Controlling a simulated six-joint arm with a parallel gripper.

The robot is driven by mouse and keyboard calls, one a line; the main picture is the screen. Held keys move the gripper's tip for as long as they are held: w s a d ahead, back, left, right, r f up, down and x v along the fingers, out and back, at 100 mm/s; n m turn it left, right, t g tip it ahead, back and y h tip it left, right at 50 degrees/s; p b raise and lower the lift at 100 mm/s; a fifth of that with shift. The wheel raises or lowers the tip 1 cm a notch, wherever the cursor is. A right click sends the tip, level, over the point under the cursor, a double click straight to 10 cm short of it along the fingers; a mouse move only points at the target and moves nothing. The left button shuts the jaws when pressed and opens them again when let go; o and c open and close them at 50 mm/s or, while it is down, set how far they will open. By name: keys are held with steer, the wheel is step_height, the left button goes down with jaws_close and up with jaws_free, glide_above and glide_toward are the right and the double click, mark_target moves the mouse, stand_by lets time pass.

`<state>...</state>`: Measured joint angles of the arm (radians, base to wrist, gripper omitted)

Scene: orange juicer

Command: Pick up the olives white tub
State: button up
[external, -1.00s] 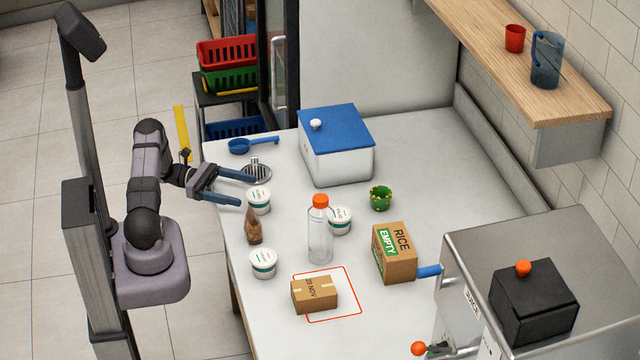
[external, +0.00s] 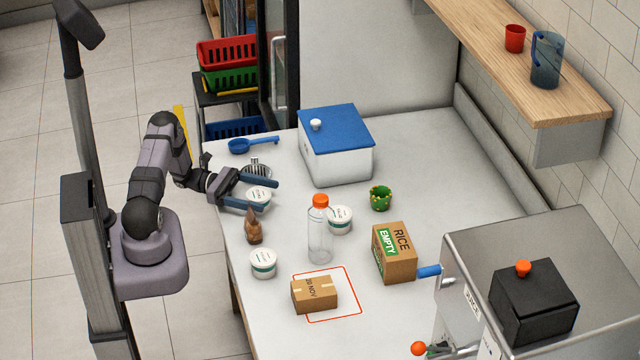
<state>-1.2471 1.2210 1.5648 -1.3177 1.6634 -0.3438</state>
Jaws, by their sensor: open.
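Three white tubs with teal bands stand on the table, and their lid print is too small to read. One tub (external: 259,195) is at the back left, one (external: 341,219) is behind the clear bottle, and one (external: 263,263) is at the front left. I cannot tell which is the olives tub. My gripper (external: 270,195) is open, with its two blue fingers at the back left tub, one on each side of it in the picture. I cannot tell whether the fingers are above the tub or beside it, or whether they touch it.
A brown pointed bottle (external: 253,230) stands just in front of the back left tub. A clear bottle with an orange cap (external: 320,232) stands right of it. A drain (external: 257,168), blue scoop (external: 240,146) and blue-lidded box (external: 337,155) lie behind. Two cartons (external: 314,293) (external: 396,258) are at the front.

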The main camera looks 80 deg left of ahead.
mark_target(261, 194)
steer(key=shift+c, duration=0.2)
steer(key=c, duration=1.2)
steer(key=shift+r, duration=0.15)
steer(key=shift+r+b, duration=0.65)
steer(key=shift+r, duration=4.25)
